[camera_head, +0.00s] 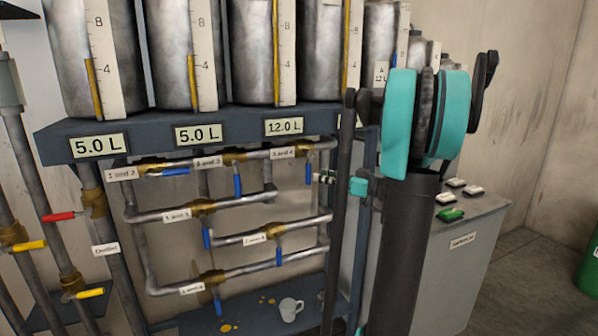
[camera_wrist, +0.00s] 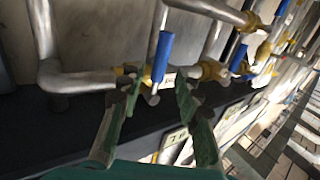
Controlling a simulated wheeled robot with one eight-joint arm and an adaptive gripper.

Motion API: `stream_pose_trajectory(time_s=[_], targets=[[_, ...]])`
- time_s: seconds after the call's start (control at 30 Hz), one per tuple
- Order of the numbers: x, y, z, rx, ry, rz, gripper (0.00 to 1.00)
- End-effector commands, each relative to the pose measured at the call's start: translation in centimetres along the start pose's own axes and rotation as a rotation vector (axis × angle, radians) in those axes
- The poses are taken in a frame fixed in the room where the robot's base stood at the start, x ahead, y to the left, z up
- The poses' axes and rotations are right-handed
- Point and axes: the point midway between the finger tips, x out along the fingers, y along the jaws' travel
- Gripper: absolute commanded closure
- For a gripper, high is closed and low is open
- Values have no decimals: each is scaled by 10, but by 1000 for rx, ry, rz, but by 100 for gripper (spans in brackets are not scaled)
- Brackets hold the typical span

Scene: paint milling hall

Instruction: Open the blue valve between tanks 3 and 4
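The "3 and 4" label (camera_head: 282,152) sits on the top pipe run, under the tank marked 12.0 L. The blue valve handle (camera_head: 308,174) just right of it hangs down, across the pipe. In the wrist view a blue handle (camera_wrist: 162,57) stands between my fingertips, with a brass valve body (camera_wrist: 212,70) beside it. My gripper (camera_wrist: 158,84) is open, its green fingers on either side of the handle's end; contact cannot be told. In the head view my gripper (camera_head: 325,178) is just right of the handle, partly hidden by my arm.
Other blue handles, such as the "2 and 3" one (camera_head: 238,186), hang close by. The "1 and 2" handle (camera_head: 175,171) lies along its pipe. Pipes surround the gripper under the tank shelf (camera_head: 225,117). A grey cabinet (camera_head: 455,265) stands right.

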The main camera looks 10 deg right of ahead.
Motion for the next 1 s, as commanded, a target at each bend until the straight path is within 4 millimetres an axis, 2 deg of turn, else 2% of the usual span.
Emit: stream_pose_trajectory(time_s=[0.03,0.3,0.5,0.7,0.97,1.0], targets=[[12,-1,0,0,0,-5,66],[64,-1,0,1,-1,-4,66],[91,-1,0,1,-1,-2,66],[102,0,0,1,-1,-1,66],[103,0,0,1,-1,0,66],[103,0,0,1,-1,0,70]])
